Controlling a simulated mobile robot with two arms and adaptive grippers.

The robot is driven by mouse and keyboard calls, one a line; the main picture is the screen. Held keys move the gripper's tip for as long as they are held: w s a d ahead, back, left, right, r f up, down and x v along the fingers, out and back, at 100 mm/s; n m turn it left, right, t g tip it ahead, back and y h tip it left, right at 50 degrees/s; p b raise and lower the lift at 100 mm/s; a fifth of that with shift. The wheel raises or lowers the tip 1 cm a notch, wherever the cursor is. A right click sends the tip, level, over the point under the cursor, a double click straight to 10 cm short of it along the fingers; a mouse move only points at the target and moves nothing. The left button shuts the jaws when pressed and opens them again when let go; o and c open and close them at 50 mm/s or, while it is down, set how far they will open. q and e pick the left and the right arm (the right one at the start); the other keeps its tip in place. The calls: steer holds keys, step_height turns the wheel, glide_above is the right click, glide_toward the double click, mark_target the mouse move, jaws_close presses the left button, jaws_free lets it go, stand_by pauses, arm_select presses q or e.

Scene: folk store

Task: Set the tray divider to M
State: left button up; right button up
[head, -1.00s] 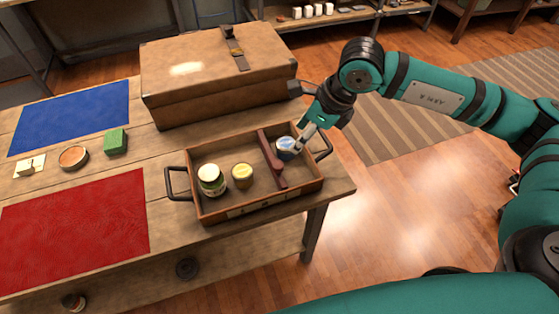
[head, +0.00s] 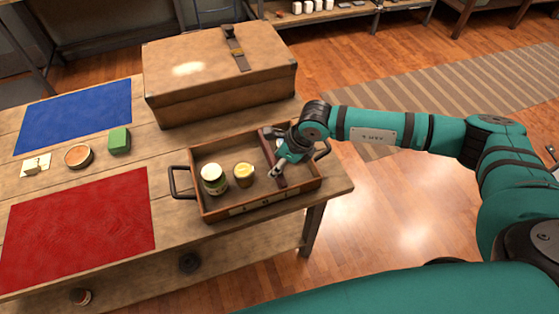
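The wooden tray (head: 215,214) stands near the right end of the table, with dark handles at both ends. Its dark red divider (head: 281,182) runs front to back, right of the middle. A pale label strip (head: 257,205) is on the tray's front; I cannot read its letters. My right gripper (head: 275,171) is low over the divider, its fingertips at or just above the divider's middle. I cannot tell whether it touches or grips it. Left of the divider are a jar with a white lid (head: 212,173) and a yellow jar (head: 244,171). My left gripper is not in view.
A large tan case (head: 215,85) stands close behind the tray. A blue mat (head: 75,115), a red mat (head: 80,225), a green block (head: 119,140) and a round tin (head: 78,156) lie to the left.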

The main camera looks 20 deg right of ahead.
jaws_close()
stand_by(0.3)
steer(key=a+b, duration=0.3)
steer(key=a, duration=0.3)
steer(key=shift+s+f+b, duration=0.1)
steer(key=shift+b, duration=0.2)
steer(key=shift+a, duration=0.1)
jaws_free()
steer(key=v, duration=1.2)
